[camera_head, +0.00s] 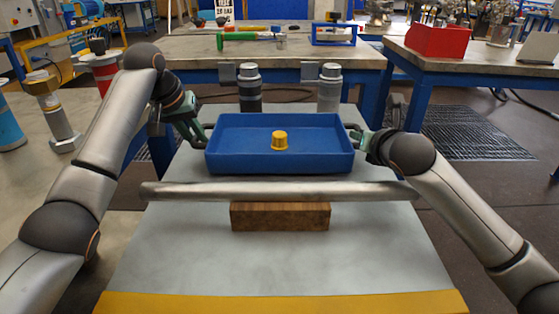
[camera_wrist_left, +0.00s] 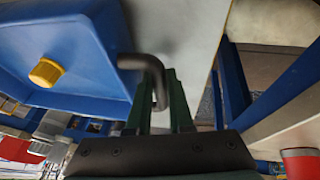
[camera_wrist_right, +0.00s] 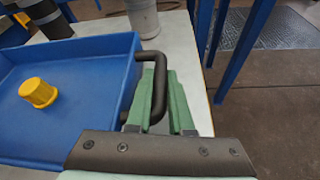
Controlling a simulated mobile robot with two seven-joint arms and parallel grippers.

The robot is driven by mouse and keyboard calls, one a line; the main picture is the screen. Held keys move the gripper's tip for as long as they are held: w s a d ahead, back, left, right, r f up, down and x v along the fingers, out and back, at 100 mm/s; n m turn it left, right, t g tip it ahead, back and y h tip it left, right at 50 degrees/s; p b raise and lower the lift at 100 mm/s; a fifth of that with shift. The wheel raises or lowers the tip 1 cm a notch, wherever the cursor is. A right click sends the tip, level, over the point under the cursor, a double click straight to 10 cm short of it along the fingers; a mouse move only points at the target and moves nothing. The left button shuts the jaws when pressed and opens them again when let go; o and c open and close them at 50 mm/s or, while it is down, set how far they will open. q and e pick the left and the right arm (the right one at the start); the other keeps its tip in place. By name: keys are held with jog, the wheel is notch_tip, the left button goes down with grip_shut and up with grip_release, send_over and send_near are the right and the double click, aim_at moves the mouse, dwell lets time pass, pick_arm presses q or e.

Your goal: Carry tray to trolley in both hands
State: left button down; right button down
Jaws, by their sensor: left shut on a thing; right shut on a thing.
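The blue tray (camera_head: 280,163) is level, with a yellow cap-like piece (camera_head: 279,140) standing inside. My left gripper (camera_head: 203,134) is shut on the tray's left handle; the dark handle (camera_wrist_left: 157,72) shows between its fingers in the left wrist view. My right gripper (camera_head: 360,136) is shut on the right handle (camera_wrist_right: 158,85), seen in the right wrist view. The tray is over the far half of a grey top with a yellow near edge (camera_head: 280,302); I cannot tell whether it touches it. I cannot tell for sure whether this top is the trolley.
A long metal bar (camera_head: 280,191) and a wooden block (camera_head: 280,217) are just in front of the tray. Two grey cylindrical vessels (camera_head: 250,92) (camera_head: 329,90) stand behind it. A bench (camera_head: 375,58) is beyond, and a red box (camera_head: 438,41) is on the right bench.

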pick_arm(q)
jog(key=shift+f+b, duration=0.5)
jog(key=shift+f, duration=0.15)
pick_arm(e)
jog(key=shift+f, duration=0.6)
pick_arm(q)
jog(key=c, duration=0.8)
grip_release()
jog(key=shift+r, duration=0.15)
pick_arm(e)
jog(key=c, duration=0.8)
grip_release()
jog(key=shift+r, duration=0.1)
notch_tip(320, 180, up, 30)
jog(key=r+p, duration=0.1)
jog(key=p, duration=3)
pick_arm(q)
notch_tip(320, 180, up, 30)
jog(key=shift+r, duration=0.25)
pick_arm(e)
jog(key=f+v, duration=0.1)
jog(key=v, duration=1)
jog(key=shift+s, duration=0.5)
jog(key=shift+r, duration=0.1)
